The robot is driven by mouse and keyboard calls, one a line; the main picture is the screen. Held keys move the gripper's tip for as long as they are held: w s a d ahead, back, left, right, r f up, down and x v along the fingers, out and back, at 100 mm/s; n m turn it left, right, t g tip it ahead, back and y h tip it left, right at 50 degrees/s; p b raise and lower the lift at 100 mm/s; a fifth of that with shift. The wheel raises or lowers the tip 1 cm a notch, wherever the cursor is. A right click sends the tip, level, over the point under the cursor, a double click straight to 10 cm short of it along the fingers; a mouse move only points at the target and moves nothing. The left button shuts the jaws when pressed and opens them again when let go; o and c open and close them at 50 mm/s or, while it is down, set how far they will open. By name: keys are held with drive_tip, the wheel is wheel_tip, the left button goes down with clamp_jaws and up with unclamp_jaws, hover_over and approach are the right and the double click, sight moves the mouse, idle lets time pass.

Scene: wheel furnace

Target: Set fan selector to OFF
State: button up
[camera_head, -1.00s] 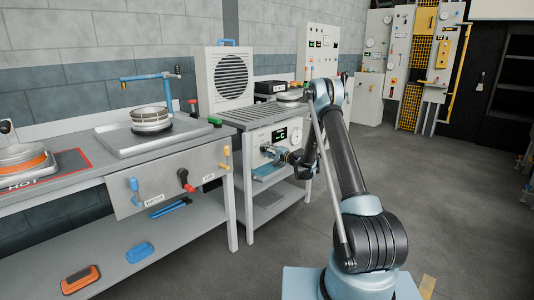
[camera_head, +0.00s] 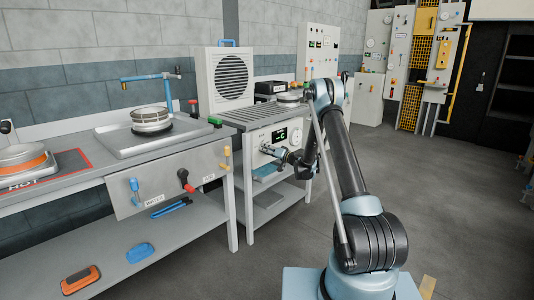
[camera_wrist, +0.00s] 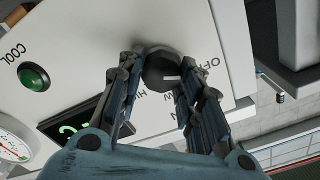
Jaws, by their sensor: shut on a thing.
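The fan selector is a dark round knob (camera_wrist: 163,72) with a white pointer mark on a pale panel (camera_wrist: 205,25). The OFF label (camera_wrist: 207,66) is printed to its right in the wrist view; the mark lies towards that side. Other lettering near the knob is partly covered by my fingers. My gripper (camera_wrist: 160,68) is shut on the knob, one finger on each side. In the head view my gripper (camera_head: 272,150) is at the front of the control box (camera_head: 258,137), and the knob is too small to make out.
A green button (camera_wrist: 33,76) by the word COOL, a green display (camera_wrist: 75,127) and a round dial (camera_wrist: 12,147) are left of my fingers. A bench (camera_head: 120,195) with valve handles stands left in the head view. The floor (camera_head: 430,190) to the right is clear.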

drive_tip(key=shift+n, duration=0.4)
drive_tip(key=o, duration=1.1)
drive_tip(key=shift+f, duration=0.15)
drive_tip(key=shift+c, duration=0.2)
drive_tip(key=shift+d, duration=0.1)
drive_tip(key=v, duration=1.2)
